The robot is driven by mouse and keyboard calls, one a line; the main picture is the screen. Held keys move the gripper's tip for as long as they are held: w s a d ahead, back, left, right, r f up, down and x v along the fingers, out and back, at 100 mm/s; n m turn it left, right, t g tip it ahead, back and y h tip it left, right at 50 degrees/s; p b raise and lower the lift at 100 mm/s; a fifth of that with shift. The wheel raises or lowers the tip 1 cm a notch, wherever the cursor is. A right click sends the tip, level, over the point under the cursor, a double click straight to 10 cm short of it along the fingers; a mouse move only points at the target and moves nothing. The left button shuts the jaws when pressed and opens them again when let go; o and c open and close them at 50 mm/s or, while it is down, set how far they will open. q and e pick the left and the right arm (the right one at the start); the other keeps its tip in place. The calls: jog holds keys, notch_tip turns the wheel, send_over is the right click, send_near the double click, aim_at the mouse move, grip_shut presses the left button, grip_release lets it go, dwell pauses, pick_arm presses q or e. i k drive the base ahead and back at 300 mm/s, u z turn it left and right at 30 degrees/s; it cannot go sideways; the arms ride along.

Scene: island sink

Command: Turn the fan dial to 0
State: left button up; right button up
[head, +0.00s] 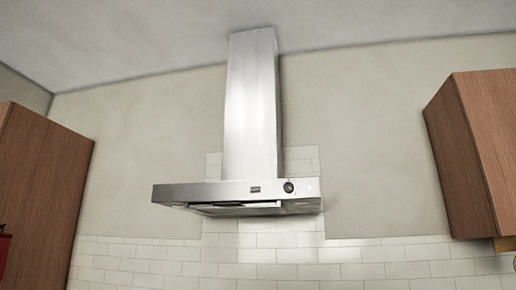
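A stainless steel range hood (215,193) hangs on the wall in the middle of the head view, with a tall chimney (252,105) rising to the ceiling. The fan dial (289,187) is a small dark round knob on the right part of the hood's front panel. Its setting and marks are too small to read. A small dark label (255,189) sits to the left of the dial. Neither of my grippers is in view, and nothing touches the dial.
A wooden cabinet (40,195) stands at the left and another wooden wall cabinet (480,150) hangs at the right. White tiles (345,262) cover the lower wall. The space around the hood's front is clear. Part of a red thing (4,250) shows at the left edge.

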aim_at(288, 187)
jog(key=u, duration=1.2)
jog(key=i, duration=1.05)
jog(key=z, duration=1.25)
